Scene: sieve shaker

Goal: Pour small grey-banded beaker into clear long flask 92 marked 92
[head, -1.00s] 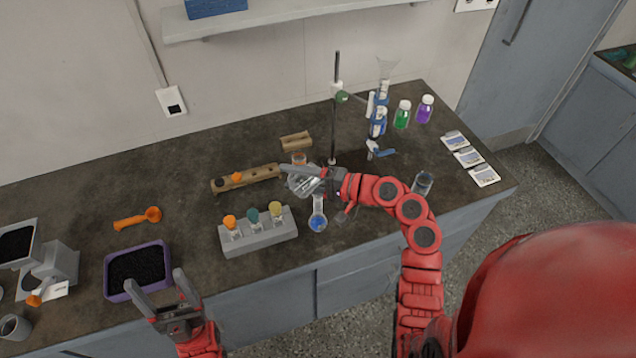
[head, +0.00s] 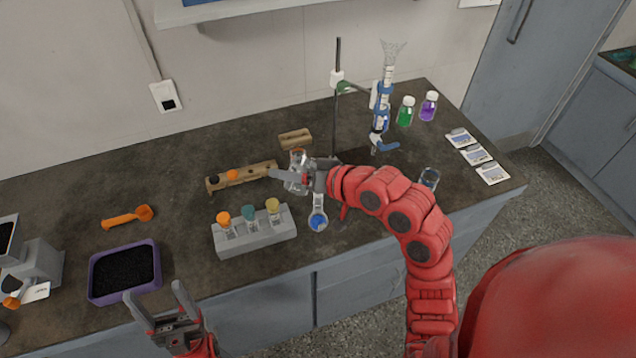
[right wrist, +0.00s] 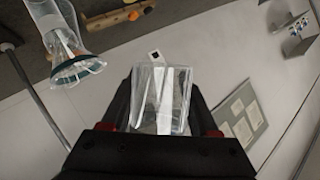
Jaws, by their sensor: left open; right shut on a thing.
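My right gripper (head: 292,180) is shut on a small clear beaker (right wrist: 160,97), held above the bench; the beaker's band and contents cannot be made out. A clear long-necked flask with blue contents (head: 318,221) stands just below and right of this gripper, its upper neck partly hidden by my arm; no number is readable. In the right wrist view, a flared clear glass piece with a dark green ring (right wrist: 78,68) lies upper left, apart from the beaker; I cannot tell which vessel it is. My left gripper (head: 158,297) is open and empty at the bench's front edge.
A grey rack with several coloured-stoppered vials (head: 256,236) stands left of the flask. Behind are a wooden rack (head: 241,175) and a stand with a burette (head: 383,95). A glass (head: 430,178) stands right of my arm. A purple tray (head: 124,272) is far left.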

